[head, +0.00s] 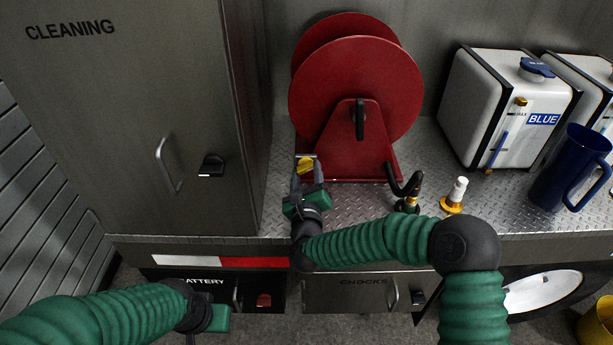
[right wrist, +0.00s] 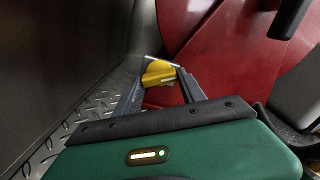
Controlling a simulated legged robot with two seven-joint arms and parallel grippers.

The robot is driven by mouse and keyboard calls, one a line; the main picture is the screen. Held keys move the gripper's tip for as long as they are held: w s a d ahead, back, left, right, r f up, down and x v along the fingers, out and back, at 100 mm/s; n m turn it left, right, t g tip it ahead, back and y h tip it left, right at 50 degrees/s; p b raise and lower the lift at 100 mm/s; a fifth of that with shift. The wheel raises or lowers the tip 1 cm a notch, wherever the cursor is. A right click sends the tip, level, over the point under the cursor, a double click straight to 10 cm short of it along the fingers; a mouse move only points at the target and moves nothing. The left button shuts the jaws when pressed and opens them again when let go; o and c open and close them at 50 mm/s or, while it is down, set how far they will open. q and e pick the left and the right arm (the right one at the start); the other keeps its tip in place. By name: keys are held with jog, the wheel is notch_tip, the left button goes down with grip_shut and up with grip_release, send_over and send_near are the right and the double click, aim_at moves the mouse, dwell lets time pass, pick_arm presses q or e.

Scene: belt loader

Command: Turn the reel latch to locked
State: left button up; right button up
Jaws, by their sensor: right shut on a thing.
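The red hose reel (head: 357,95) stands on the metal deck with a black crank handle on its front. The yellow reel latch (head: 305,165) sits at the lower left of the reel's stand. My right gripper (head: 307,172) reaches it from the front and is shut on it. In the right wrist view, the yellow latch (right wrist: 158,72) lies between the tips of my right gripper's fingers (right wrist: 160,82), with the red stand just behind. The latch's markings cannot be read. My left gripper (head: 215,318) is low at the left, above the battery drawer; its fingers cannot be made out.
The cleaning cabinet (head: 130,110) rises close to the left of my right gripper. A black hose nozzle (head: 408,190) and a white-capped amber fitting (head: 455,194) stand on the deck to the right. A white tank (head: 500,110) and blue jug (head: 570,170) are farther right.

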jog(key=n+b, duration=0.1)
jog(key=n, duration=0.9)
jog(key=shift+b, duration=0.4)
jog(key=shift+n, duration=1)
jog(key=shift+s+f, duration=0.1)
jog(key=o, duration=1.2)
jog(key=shift+o, duration=0.8)
jog(key=s, duration=1.6)
jog(key=shift+s, duration=0.35)
